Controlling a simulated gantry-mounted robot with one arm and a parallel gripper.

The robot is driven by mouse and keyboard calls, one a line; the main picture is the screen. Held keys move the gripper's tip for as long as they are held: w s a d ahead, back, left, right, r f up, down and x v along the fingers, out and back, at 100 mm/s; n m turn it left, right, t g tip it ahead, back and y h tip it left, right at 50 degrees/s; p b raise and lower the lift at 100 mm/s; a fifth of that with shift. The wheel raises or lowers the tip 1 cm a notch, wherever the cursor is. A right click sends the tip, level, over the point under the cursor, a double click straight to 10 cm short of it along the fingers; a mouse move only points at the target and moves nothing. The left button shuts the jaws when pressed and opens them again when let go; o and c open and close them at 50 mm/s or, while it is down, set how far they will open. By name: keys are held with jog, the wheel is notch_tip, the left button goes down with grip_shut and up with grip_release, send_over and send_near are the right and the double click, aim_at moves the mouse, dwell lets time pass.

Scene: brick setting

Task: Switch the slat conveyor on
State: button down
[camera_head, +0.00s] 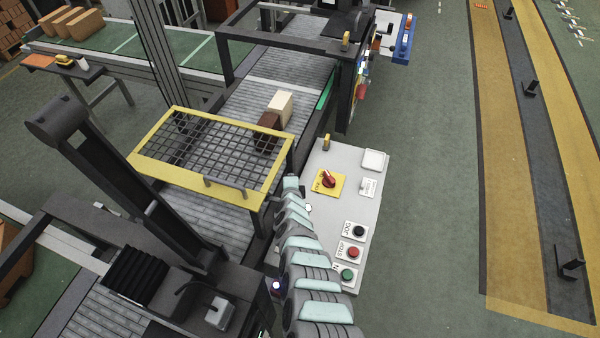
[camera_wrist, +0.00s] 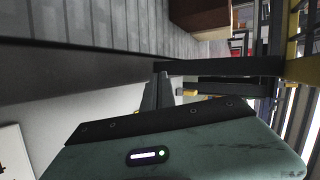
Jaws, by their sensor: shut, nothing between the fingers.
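The slat conveyor (camera_head: 262,92) runs under a yellow-framed mesh guard (camera_head: 276,165); its slats also show in the wrist view (camera_wrist: 110,25). Beside it is a pale control panel (camera_head: 333,212). The panel has a red rotary knob (camera_head: 328,180) on a yellow plate, a black JOG button (camera_head: 359,231), a red STOP button (camera_head: 354,252) and a green button (camera_head: 347,274) whose label is partly hidden by my arm. My gripper (camera_head: 291,184) is shut and empty, near the panel's left edge beside the guard. Its fingers show in the wrist view (camera_wrist: 158,92). No touch is visible.
A cream block (camera_head: 280,106) and a brown block (camera_head: 265,128) lie on the slats near the guard. A dark frame (camera_head: 223,58) spans the conveyor behind. A grey post (camera_head: 130,190) stands left. Green floor (camera_head: 430,200) right of the panel is clear.

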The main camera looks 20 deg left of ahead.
jog(key=shift+s+a+r, duration=0.2)
jog(key=shift+a+r, duration=0.15)
jog(key=shift+r, duration=0.05)
jog(key=shift+s+a+r, duration=0.2)
jog(key=shift+s+a, duration=0.2)
jog(key=shift+s, duration=0.05)
